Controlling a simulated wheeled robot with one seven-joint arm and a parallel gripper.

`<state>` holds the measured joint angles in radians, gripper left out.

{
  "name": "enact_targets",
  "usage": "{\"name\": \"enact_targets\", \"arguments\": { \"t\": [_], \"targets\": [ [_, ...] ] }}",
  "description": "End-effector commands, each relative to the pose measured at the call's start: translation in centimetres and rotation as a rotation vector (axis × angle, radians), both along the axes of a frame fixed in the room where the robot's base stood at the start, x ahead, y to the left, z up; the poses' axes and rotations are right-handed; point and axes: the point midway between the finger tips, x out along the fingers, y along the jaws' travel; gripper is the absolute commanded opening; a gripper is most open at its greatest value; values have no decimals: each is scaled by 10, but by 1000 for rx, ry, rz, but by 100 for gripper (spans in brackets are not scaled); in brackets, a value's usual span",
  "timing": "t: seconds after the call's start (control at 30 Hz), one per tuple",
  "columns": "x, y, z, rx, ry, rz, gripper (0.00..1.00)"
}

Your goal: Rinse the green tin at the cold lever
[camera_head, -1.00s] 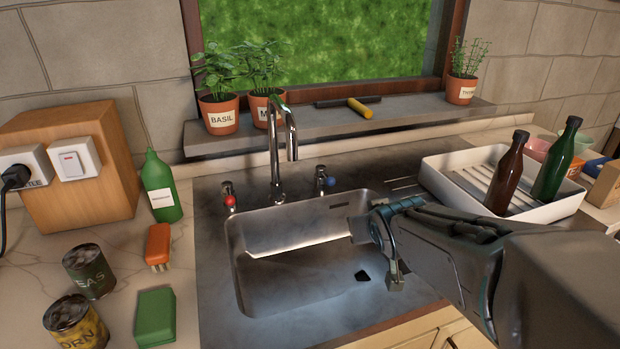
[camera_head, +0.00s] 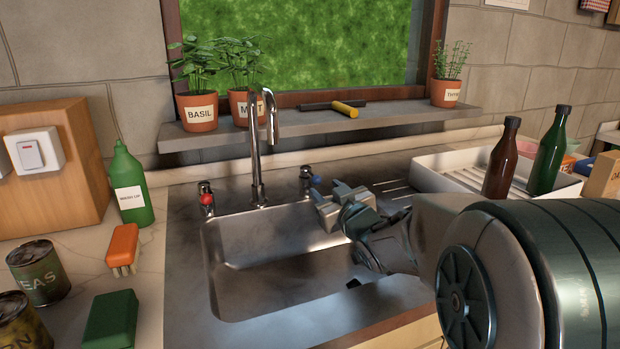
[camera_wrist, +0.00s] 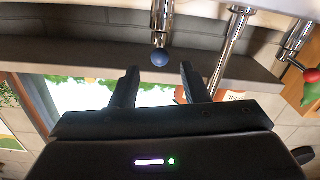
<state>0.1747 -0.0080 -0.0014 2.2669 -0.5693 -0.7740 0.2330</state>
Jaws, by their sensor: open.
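The green tin (camera_head: 38,270), marked "EAS" in what shows, stands upright on the left counter, away from my gripper. The cold lever (camera_head: 315,182) has a blue knob and is at the back right of the sink, right of the tap (camera_head: 258,150). My gripper (camera_head: 328,193) is open and empty, over the back right of the sink near the blue knob. In the wrist view, which is upside down, the blue knob (camera_wrist: 160,59) shows between my open fingertips (camera_wrist: 159,70). I cannot tell whether they touch it. No water shows at the spout.
The red-knobbed lever (camera_head: 206,199) is left of the tap. The steel sink (camera_head: 270,287) looks empty. A yellow tin (camera_head: 20,325), green sponge (camera_head: 110,320), orange brush (camera_head: 122,245) and green bottle (camera_head: 130,190) stand left. A white rack (camera_head: 440,178) with bottles is right.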

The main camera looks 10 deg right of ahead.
Motion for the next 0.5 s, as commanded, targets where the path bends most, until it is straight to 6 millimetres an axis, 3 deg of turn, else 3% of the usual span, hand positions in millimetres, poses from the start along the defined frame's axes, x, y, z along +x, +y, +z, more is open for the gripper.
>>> {"name": "enact_targets", "arguments": {
  "t": [0.3,0.5],
  "targets": [
    [63,14,-2,2,3,1,41],
    [88,18,-1,1,1,-2,41]
  ]
}}
